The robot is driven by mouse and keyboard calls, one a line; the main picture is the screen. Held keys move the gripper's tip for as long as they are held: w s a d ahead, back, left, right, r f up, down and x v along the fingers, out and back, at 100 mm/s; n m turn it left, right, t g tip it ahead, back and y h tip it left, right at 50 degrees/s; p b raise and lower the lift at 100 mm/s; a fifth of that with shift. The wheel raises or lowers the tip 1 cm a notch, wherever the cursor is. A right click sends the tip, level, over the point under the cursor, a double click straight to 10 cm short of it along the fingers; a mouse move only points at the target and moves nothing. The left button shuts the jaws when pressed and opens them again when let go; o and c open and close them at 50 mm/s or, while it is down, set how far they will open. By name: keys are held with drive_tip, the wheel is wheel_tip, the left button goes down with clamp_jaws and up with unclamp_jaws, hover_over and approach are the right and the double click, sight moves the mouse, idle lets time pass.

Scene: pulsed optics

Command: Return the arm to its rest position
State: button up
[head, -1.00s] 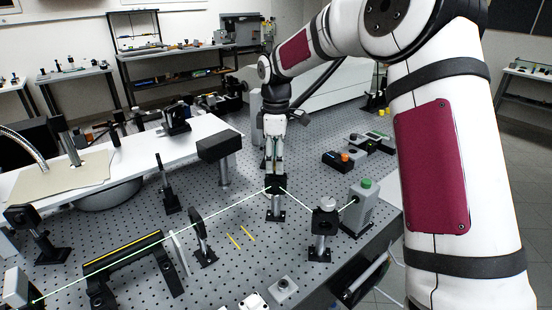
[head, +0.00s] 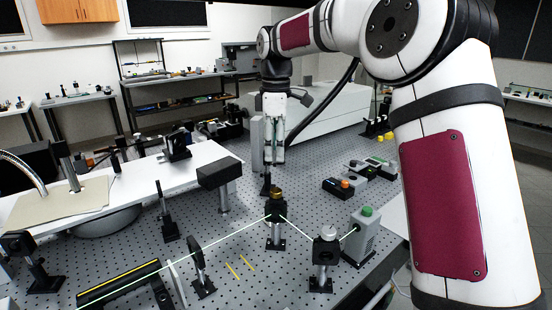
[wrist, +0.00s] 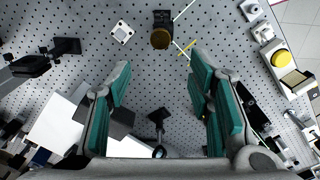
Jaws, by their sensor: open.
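My arm (head: 445,195) reaches in from the right and bends down over the optical table (head: 325,205). My gripper (head: 273,163) hangs pointing down with nothing between its fingers. In the wrist view the green-padded fingers (wrist: 158,72) stand wide apart. Below it in the head view is a black post mount (head: 276,212) with a gold-coloured top (head: 276,192). There is a visible gap between fingertips and mount. In the wrist view the gold top (wrist: 161,39) lies beyond the fingertips.
A green beam runs across the table through the mounts. A grey box with a green button (head: 361,235) and a lens post (head: 325,258) stand right of the mount. A black box on a post (head: 219,174) stands left of my gripper. A white bench (head: 112,197) is at left.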

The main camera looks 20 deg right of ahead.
drive_tip(key=shift+r, duration=0.1)
idle(0.3)
drive_tip(key=s+r+m+t+h, duration=0.1)
drive_tip(key=s+r+m+t, duration=0.3)
drive_tip(key=s, duration=0.9)
drive_tip(key=s+r+m, duration=0.2)
drive_tip(key=s+m, duration=0.3)
drive_tip(key=s, duration=0.7)
drive_tip(key=s+f+m+t+y, duration=0.1)
drive_tip(key=s+f+m, duration=0.3)
drive_tip(key=s, duration=0.6)
drive_tip(key=shift+s+f+m, duration=0.15)
drive_tip(key=shift+f+m, duration=0.15)
drive_tip(key=shift+f, duration=0.6)
drive_tip(key=shift+d, duration=0.1)
